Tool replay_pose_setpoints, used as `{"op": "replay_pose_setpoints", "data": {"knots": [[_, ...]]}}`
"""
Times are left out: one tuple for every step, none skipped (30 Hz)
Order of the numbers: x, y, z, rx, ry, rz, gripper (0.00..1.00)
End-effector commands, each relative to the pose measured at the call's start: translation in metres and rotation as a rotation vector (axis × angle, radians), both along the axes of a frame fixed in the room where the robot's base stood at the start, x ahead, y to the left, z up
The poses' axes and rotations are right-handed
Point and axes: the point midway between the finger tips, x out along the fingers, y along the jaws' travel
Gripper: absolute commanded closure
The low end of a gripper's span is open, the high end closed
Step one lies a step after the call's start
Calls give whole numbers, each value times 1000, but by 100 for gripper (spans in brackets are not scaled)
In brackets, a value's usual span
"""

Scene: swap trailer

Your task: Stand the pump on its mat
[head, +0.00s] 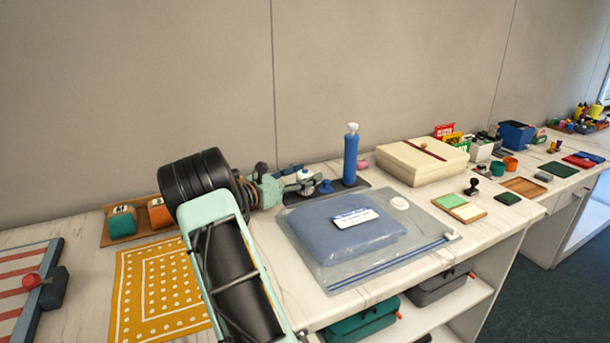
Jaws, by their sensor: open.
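The pump (350,158) is a blue cylinder with a white top. It is upright at the back of the counter, and its base appears to rest on a thin dark mat (362,184). My gripper (308,184) is left of the pump, apart from it and low over the left part of the mat. It is open, with no pump between its fingers. The fingers are small here and partly mixed with a white-and-blue item and a small blue piece (325,187) behind or beside them.
A clear bag (330,270) holding folded blue cloth lies in front of the mat. A yellow dotted cloth (150,300) and a wooden holder with two rolls (140,220) are left of my arm.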

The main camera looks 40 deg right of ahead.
Motion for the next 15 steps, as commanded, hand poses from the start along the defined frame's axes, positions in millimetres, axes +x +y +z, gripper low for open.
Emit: {"op": "replay_pose_setpoints", "data": {"knots": [[1,5,0,0,0,2,46],[1,9,0,0,1,2,46],[2,14,0,1,1,3,46],[3,20,0,1,1,4,46],[3,26,1,1,1,4,46],[4,34,1,0,1,5,46],[5,41,1,0,1,5,46],[5,48,1,1,1,5,46],[6,57,1,1,0,5,46],[6,63,1,0,0,4,46],[6,70,1,0,0,5,46],[7,78,1,1,0,4,46],[7,84,1,1,1,4,46],[7,90,1,0,1,4,46],[8,96,1,0,0,3,46]]}}
